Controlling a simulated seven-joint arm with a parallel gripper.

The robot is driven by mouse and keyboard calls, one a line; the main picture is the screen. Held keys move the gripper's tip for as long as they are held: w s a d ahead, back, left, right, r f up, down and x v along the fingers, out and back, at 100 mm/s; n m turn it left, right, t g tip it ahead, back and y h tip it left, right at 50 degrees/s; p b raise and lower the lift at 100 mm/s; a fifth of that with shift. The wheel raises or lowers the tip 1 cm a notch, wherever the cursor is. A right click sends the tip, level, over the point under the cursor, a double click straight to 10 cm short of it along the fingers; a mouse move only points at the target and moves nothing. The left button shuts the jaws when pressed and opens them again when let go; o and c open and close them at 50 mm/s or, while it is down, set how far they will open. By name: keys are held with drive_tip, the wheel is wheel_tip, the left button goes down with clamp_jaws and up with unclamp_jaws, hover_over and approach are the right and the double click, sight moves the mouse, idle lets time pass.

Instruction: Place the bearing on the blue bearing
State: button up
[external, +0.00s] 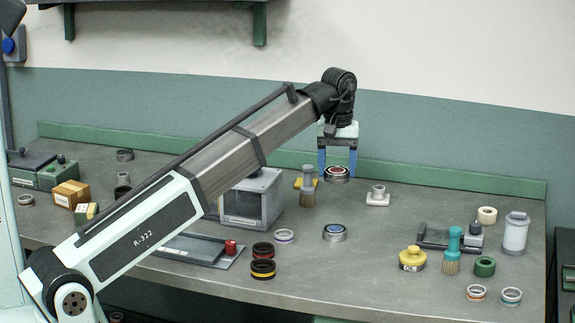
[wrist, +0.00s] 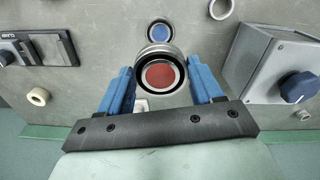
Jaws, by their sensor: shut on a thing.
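A silver bearing with a red centre (wrist: 159,74) sits between the blue fingers of my gripper (wrist: 160,84). In the external view the red-centred bearing (external: 337,173) is at the fingertips of my gripper (external: 337,170), and it looks raised above the bench. My gripper is shut on it. The blue bearing (external: 334,233), a silver ring with a blue centre, lies flat on the bench nearer the external camera. In the wrist view the blue bearing (wrist: 160,32) shows just beyond the held bearing, apart from it and partly covered by its upper edge.
A grey box (external: 252,198) stands left of the blue bearing, with a brush (external: 308,188) close by. Black ringed parts (external: 263,268) and a pale ring (external: 284,236) lie to its left. A small white block (external: 377,197) is behind right.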

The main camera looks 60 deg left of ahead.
sight(335, 229)
wheel_tip(335, 229, down, 13)
drive_tip(key=shift+r, duration=0.1)
idle(0.7)
drive_tip(key=o, duration=1.3)
drive_tip(key=shift+c, duration=0.2)
wheel_tip(335, 229, up, 12)
